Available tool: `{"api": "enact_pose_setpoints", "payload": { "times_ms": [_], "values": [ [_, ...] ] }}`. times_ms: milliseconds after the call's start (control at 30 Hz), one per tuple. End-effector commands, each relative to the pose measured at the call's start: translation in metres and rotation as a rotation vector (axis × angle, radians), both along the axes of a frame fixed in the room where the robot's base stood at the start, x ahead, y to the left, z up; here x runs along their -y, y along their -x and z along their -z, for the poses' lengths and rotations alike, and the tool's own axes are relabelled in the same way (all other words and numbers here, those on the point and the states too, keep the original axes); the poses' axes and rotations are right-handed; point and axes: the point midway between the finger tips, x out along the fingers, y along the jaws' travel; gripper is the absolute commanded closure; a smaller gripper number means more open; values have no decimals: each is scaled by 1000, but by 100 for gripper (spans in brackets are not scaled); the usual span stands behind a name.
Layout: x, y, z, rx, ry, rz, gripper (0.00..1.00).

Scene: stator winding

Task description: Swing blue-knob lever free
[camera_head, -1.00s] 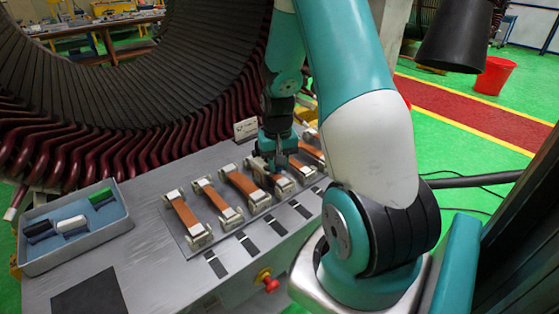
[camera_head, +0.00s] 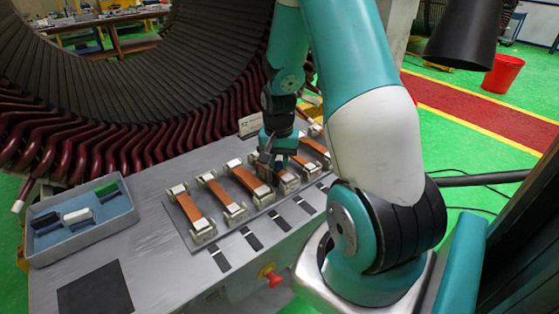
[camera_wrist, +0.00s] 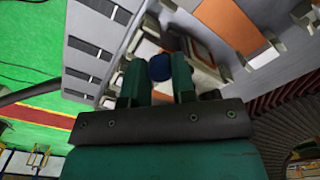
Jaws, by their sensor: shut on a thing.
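The blue knob (camera_wrist: 160,68) of the lever shows in the wrist view, between the two green fingers of my gripper (camera_wrist: 157,75). My gripper is shut on it. In the head view my gripper (camera_head: 279,162) points down over one of the clamp fixtures towards the right of the row, and it hides the knob and most of the lever there. Pale metal parts of this fixture (camera_wrist: 146,48) show around the fingers in the wrist view. I cannot tell the lever's exact angle.
Several fixtures with orange-brown strips (camera_head: 190,207) stand in a row on the grey bench (camera_head: 150,270). A blue-grey tray (camera_head: 127,216) with black, white and green blocks is at the left. The large stator (camera_head: 100,85) rises close behind. A red emergency button (camera_head: 271,279) is on the bench front.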

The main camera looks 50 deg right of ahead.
Motion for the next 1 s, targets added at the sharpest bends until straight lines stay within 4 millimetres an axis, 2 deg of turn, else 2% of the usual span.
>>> {"api": "enact_pose_setpoints", "payload": {
  "times_ms": [133, 167, 233, 267, 533, 667, 767, 1000],
  "values": [
    [0, 0, 0, 0, 1, 1, 99],
    [0, 0, 0, 0, 1, 1, 69],
    [0, 0, 0, -1, 1, 0, 53],
    [0, 0, 0, -1, 1, 0, 49],
    [0, 0, -1, 0, 0, 0, 49],
    [1, 0, -10, 2, 1, -1, 49],
    [1, -1, -27, 6, 4, -1, 49],
    [1, -1, -88, 8, 5, 0, 49]
  ]
}}
